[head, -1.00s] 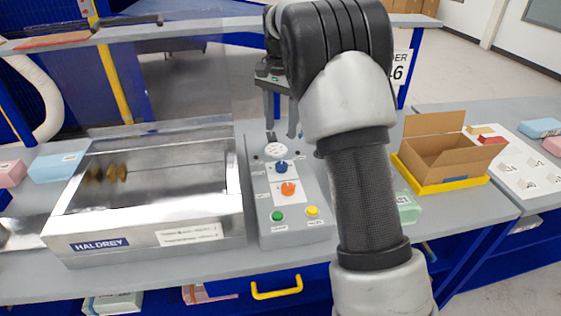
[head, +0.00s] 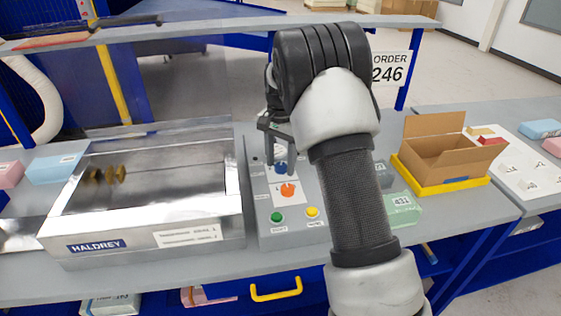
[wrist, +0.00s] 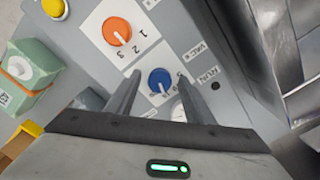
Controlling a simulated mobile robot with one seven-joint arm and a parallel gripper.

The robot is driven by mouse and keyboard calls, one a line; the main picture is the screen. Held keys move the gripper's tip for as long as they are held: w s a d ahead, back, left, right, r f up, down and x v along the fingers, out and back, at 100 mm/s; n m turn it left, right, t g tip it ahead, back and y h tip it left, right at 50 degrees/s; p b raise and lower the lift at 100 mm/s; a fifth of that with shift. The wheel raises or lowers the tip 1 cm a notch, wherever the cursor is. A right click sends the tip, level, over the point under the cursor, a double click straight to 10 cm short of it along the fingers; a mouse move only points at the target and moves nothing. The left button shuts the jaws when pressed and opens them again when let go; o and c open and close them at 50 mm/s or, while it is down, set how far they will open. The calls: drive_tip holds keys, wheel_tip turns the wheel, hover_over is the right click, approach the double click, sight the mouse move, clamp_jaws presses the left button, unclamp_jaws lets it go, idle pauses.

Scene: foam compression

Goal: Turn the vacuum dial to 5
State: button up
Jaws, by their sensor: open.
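The control panel (head: 263,215) carries a blue dial (head: 281,167) and, nearer me, an orange dial (head: 287,191). In the wrist view the blue dial (wrist: 160,80) shows a white pointer line and small marks too blurred to read.
A green button (head: 277,217) and a yellow button (head: 312,212) sit at the panel's near end. The metal HALDREY machine (head: 140,238) stands close on the left. To the right are a green box (head: 402,209) and an open cardboard box (head: 440,157) in a yellow tray.

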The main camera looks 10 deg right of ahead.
drive_tip(key=c, duration=1)
drive_tip(key=shift+c, duration=0.2)
drive_tip(key=shift+n, duration=0.4)
drive_tip(key=n+p, duration=0.1)
drive_tip(key=n, duration=0.2)
drive_tip(key=shift+r, duration=0.1)
drive_tip(key=n, duration=0.4)
drive_tip(key=shift+n+p, duration=0.3)
drive_tip(key=shift+p, duration=0.1)
drive_tip(key=n, duration=0.4)
drive_tip(key=shift+d+p, duration=0.1)
drive_tip(key=shift+p, duration=0.2)
drive_tip(key=shift+n, duration=1.7)
